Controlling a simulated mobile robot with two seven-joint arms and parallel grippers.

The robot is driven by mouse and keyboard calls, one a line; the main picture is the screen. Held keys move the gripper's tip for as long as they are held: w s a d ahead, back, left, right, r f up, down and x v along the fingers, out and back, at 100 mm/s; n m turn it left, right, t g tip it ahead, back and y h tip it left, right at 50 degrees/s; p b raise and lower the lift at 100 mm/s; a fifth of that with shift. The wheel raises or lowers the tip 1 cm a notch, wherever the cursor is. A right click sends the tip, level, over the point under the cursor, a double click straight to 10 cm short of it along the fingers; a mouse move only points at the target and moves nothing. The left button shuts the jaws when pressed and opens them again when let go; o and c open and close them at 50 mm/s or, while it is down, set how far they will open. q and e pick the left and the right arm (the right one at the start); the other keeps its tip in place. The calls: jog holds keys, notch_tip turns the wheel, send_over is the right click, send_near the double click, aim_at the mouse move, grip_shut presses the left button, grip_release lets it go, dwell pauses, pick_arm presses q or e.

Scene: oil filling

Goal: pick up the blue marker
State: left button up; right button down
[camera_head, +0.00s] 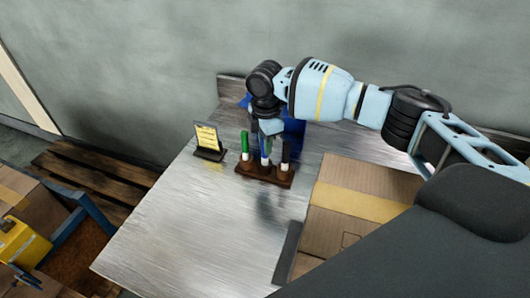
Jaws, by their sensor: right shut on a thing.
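The blue marker (265,154) stands upright in the middle of a brown holder (263,176) on the metal table. A green marker (244,145) is in the holder to its left and a black one (285,155) to its right. My right gripper (264,137) points down from above and is shut on the upper part of the blue marker. The wrist partly hides the fingers. The marker's lower end is hidden in the holder. My left gripper is not in view.
A small stand with a yellow note (208,138) is left of the holder. A blue object (294,129) is behind the markers.

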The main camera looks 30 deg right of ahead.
jog(key=shift+r, duration=0.15)
jog(key=shift+r, duration=0.5)
notch_tip(320, 180, up, 2)
jog(key=shift+r, duration=0.15)
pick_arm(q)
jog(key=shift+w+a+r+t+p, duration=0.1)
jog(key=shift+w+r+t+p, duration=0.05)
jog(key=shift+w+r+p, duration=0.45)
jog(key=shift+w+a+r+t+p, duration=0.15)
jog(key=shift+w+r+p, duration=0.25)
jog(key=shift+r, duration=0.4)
pick_arm(e)
jog(key=s+a, duration=0.2)
jog(key=s, duration=0.5)
jog(key=s+a+r, duration=0.1)
jog(key=s+a, duration=0.2)
jog(key=s, duration=0.5)
jog(key=shift+r, duration=0.25)
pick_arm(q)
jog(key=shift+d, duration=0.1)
pick_arm(e)
jog(key=shift+s, duration=0.1)
